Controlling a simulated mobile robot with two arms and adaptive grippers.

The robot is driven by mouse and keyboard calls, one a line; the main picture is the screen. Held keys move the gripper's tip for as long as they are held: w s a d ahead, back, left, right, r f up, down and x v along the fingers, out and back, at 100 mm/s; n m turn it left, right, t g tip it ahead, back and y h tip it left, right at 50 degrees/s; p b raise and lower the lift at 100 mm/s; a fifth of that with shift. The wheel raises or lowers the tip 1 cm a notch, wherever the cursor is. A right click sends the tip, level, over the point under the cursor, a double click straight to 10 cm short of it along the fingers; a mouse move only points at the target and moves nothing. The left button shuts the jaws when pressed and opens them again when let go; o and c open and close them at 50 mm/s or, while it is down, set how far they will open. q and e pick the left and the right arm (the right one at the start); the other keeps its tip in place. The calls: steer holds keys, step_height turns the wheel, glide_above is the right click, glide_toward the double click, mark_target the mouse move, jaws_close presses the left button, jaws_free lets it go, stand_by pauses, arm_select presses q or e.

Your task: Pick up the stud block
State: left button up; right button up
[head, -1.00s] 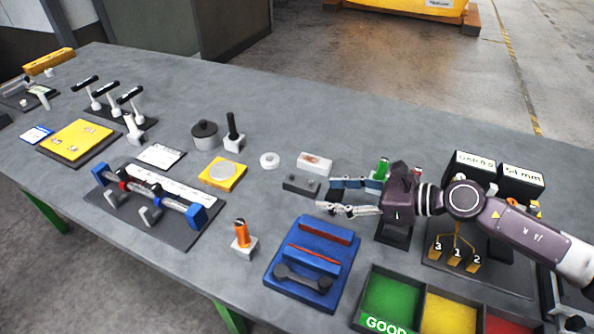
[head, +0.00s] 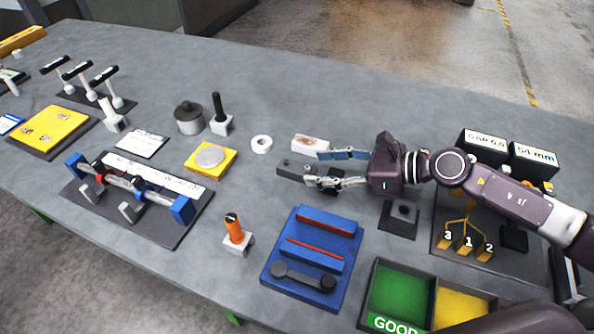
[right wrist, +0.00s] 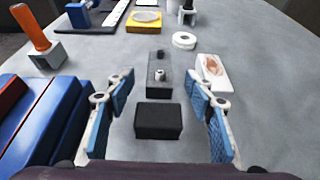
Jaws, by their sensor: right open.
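The stud block is a dark grey block (head: 297,170) with small studs on its top. It lies on the bench just ahead of my right gripper's fingertips. In the right wrist view the stud block (right wrist: 158,75) is centred beyond the open fingers, with one pale and one dark stud. My right gripper (head: 318,168) is open, low over the bench, and holds nothing. A plain black block (right wrist: 158,120) sits nearer, between the fingers in the right wrist view; in the head view the fingers largely cover it. My left gripper is not in view.
A white block with a brown patch (head: 310,143) lies close beside one finger. A white ring (head: 261,144) is beyond. A blue rack (head: 311,258) and an orange-handled piece (head: 235,232) stand nearer the front edge. A black holed stand (head: 401,212) is near the wrist.

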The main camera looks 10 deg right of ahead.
mark_target(306, 166)
steer(key=shift+p+x, duration=0.35)
steer(key=shift+x, duration=0.6)
steer(key=p+x, duration=0.2)
steer(key=x, duration=0.2)
steer(key=shift+w+a+f, duration=0.15)
steer(key=shift+w+a, duration=0.05)
steer(key=shift+a, duration=0.15)
steer(key=shift+w+a+f, duration=0.1)
steer(key=shift+w+a, duration=0.05)
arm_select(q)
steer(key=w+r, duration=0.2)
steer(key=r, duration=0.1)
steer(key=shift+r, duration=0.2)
arm_select(e)
steer(key=shift+f, duration=0.1)
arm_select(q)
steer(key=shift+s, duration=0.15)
arm_select(e)
steer(key=shift+c, duration=0.2)
steer(key=shift+c, duration=1.4)
jaws_close()
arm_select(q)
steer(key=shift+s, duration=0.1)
